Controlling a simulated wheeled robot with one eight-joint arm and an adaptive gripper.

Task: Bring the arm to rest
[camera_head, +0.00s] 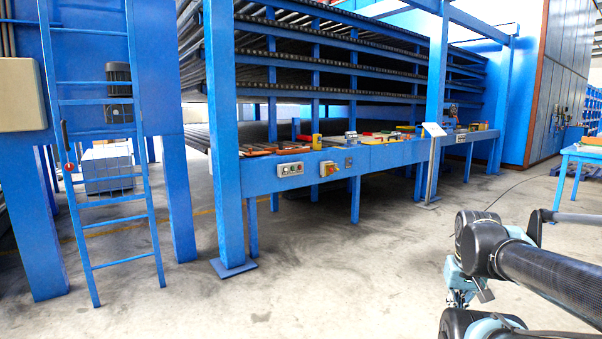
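My arm shows at the lower right of the head view, with dark tubular links and pale blue joints. My gripper (461,297) hangs small and partly hidden below the wrist joint, above the concrete floor. I see nothing held in it, but its fingers are too small to tell whether they are open or shut. The arm appears apart from the machine and the table.
A blue veneer machine (390,155) with roller shelves and small items along its front ledge stands ahead. A blue ladder (108,200) is at left. The concrete floor (330,285) between is clear.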

